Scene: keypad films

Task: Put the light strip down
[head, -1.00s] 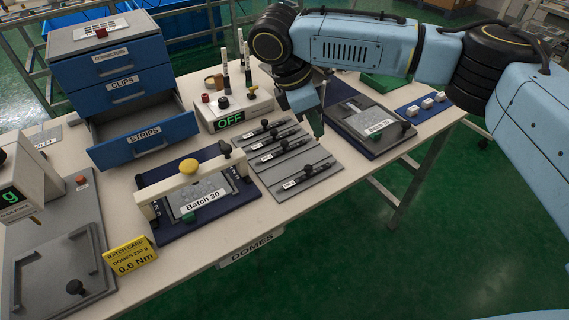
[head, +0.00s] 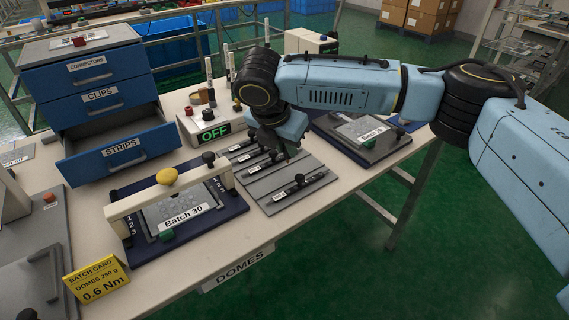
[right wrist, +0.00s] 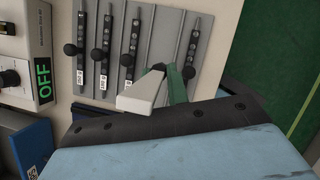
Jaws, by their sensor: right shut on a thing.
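My right gripper (right wrist: 165,76) is over the grooved grey strip plate (head: 309,168), at a gap between strips; its arm covers part of the plate in the head view. It is shut on the light strip, of which only a dark knob (right wrist: 158,67) shows at the fingertips. The rest is hidden, and I cannot tell whether it touches the plate. Other dark strips with black knobs and white labels lie in the grooves: three to the left, the nearest to the gap being one strip (right wrist: 131,40), and one to the right (right wrist: 191,42). My left gripper is not in view.
A fixture labelled Batch 30 (head: 237,207) stands left of the plate, and another panel fixture (head: 388,148) stands to its right. A box reading OFF (head: 190,127) is behind. The blue drawer unit (head: 125,150) has its STRIPS drawer pulled out.

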